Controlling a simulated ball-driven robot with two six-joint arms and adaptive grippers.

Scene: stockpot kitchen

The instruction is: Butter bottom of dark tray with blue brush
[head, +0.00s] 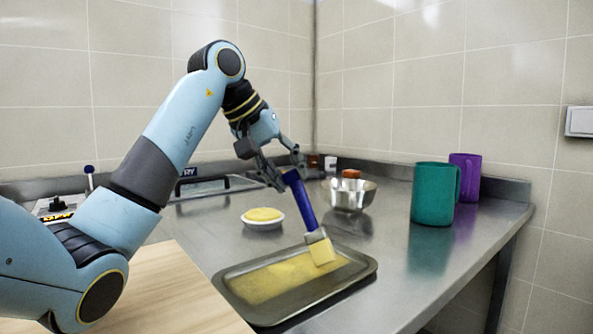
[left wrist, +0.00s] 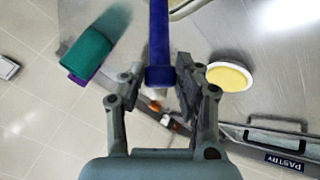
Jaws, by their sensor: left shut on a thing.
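My left gripper (head: 280,182) is shut on the blue handle of the brush (head: 302,205). The blue handle also shows between the fingers in the left wrist view (left wrist: 159,45). The brush hangs tilted, with its pale yellow bristles (head: 321,251) down at the right part of the dark tray (head: 365,270). The bristles look to be touching the tray's bottom. A yellow butter layer (head: 275,279) covers much of the tray's bottom. A small white dish of butter (head: 263,218) stands behind the tray. My right gripper is not in view.
A metal bowl (head: 350,195) stands at the back. A teal mug (head: 434,193) and a purple mug (head: 467,176) stand on the right. A wooden board (head: 170,290) lies at the front left. The steel counter right of the tray is clear.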

